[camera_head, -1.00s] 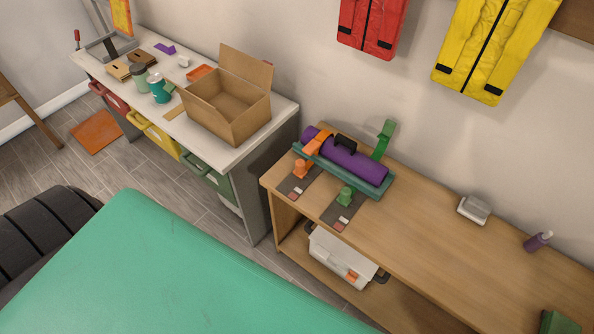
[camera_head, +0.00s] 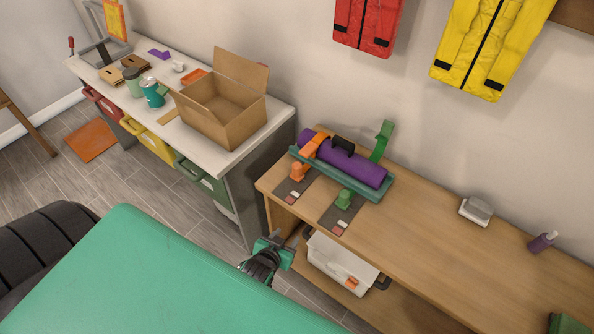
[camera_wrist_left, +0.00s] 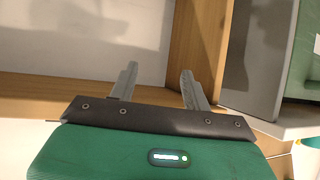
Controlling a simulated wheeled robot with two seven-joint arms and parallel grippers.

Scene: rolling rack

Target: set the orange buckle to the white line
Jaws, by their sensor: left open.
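The orange buckle (camera_head: 296,173) stands on a dark strip at the left end of the wooden bench. A small white mark (camera_head: 292,195) lies on that strip, nearer the front edge than the buckle, beside a reddish patch. An orange strap (camera_head: 316,145) crosses a purple roll (camera_head: 345,161) in a teal tray behind it. My left gripper (camera_head: 289,242) is below and in front of the bench's left end, apart from the buckle. In the left wrist view its two fingers (camera_wrist_left: 158,85) are apart with nothing between them. My right gripper is not in view.
A green buckle (camera_head: 343,199) stands on a second dark strip to the right, with a green strap (camera_head: 381,140) behind. A white case (camera_head: 338,265) sits on the lower shelf. A cardboard box (camera_head: 222,105) stands on the left counter. The bench's middle is clear.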

